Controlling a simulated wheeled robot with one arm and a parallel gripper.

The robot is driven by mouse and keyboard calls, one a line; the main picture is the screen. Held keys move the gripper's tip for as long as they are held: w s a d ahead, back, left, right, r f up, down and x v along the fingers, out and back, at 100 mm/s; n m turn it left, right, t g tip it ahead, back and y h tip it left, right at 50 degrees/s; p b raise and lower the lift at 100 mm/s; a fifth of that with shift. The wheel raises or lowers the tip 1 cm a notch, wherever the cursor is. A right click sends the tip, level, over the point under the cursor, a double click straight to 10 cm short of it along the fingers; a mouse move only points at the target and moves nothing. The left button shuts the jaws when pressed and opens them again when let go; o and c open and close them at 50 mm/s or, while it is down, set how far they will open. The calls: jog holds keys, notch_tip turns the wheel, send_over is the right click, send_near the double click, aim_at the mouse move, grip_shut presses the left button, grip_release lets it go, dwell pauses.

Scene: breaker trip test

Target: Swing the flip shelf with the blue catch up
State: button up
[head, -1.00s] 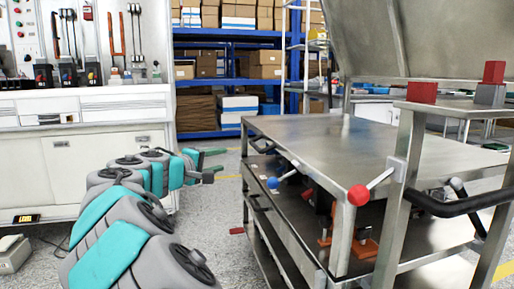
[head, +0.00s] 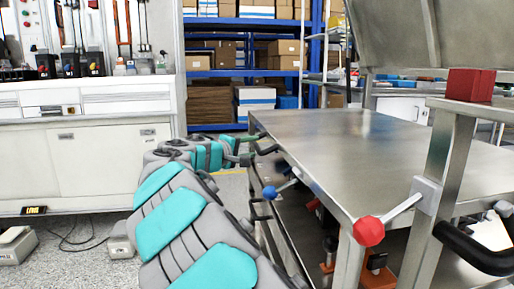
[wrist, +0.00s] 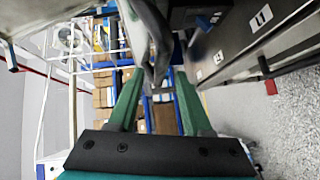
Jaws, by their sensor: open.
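The blue catch (head: 269,192) is a blue ball on a short grey lever at the left side of the steel cart, below the level steel top (head: 350,150). I cannot tell the flip shelf apart from the rest of the cart. My gripper (head: 262,143) is at the cart's far left corner, beyond the blue catch and apart from it. In the wrist view the green fingers (wrist: 160,102) are spread. A blurred grey bar (wrist: 158,40) shows between them; contact cannot be told.
A red-ball catch (head: 369,231) is on the cart's near post. A raised steel panel (head: 405,40) stands at upper right, with a red block (head: 470,84) in front. A white cabinet (head: 95,160) is at left, with blue racks (head: 225,75) behind.

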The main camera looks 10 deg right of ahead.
jog(key=shift+x, duration=1.5)
jog(key=shift+c, duration=0.2)
grip_shut()
